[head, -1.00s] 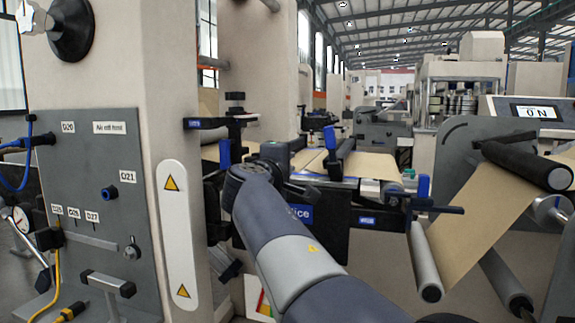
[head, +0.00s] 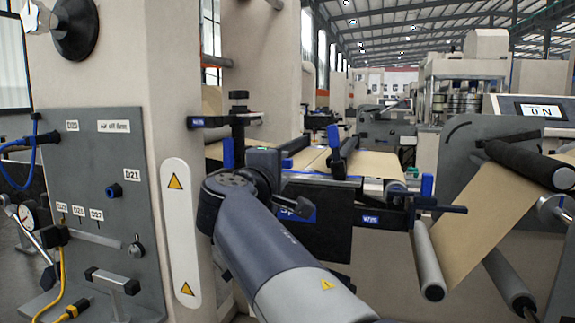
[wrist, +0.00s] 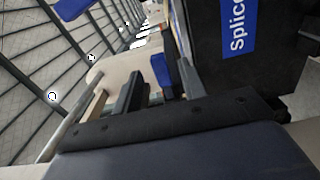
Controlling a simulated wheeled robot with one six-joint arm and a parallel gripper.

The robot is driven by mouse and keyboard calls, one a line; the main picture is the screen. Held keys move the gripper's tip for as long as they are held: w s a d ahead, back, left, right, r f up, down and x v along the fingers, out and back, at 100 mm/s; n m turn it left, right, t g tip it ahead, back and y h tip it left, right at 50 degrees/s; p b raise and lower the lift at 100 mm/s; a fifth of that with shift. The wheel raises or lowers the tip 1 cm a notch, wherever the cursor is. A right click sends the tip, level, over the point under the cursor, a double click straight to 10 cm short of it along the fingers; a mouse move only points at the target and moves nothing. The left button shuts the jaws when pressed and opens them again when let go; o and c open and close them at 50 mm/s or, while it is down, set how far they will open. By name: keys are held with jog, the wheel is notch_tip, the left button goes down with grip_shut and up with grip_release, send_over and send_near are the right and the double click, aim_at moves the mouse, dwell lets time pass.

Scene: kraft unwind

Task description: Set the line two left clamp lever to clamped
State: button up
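Blue clamp levers stand around the splice table: one upright on the left (head: 228,153), one at the middle (head: 333,137) and one on the right (head: 427,186). I cannot tell which is the line two left clamp lever; a lever may be hidden behind my wrist. My gripper (head: 280,188) is at the left end of the splice table, by the black clamp parts, largely hidden by my wrist. In the wrist view, a blue piece (wrist: 162,74) shows beyond the black bar, among grey parts. Whether the fingers are open or touch anything is unclear.
A beige column with a warning strip (head: 181,232) and a grey connector panel (head: 95,210) stand close on the left. The blue Splice label shows in the wrist view (wrist: 236,25). Rollers (head: 428,262) and kraft web (head: 490,215) lie to the right.

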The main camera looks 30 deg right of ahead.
aim_at(286, 166)
jog(key=v, duration=0.3)
jog(key=shift+s+a, duration=0.25)
jog(key=shift+w+d, duration=0.1)
jog(key=x, duration=1)
jog(key=shift+w+d, duration=0.3)
jog(key=shift+d, duration=0.05)
jog(key=shift+s+a+r, duration=0.1)
jog(key=shift+r, duration=0.05)
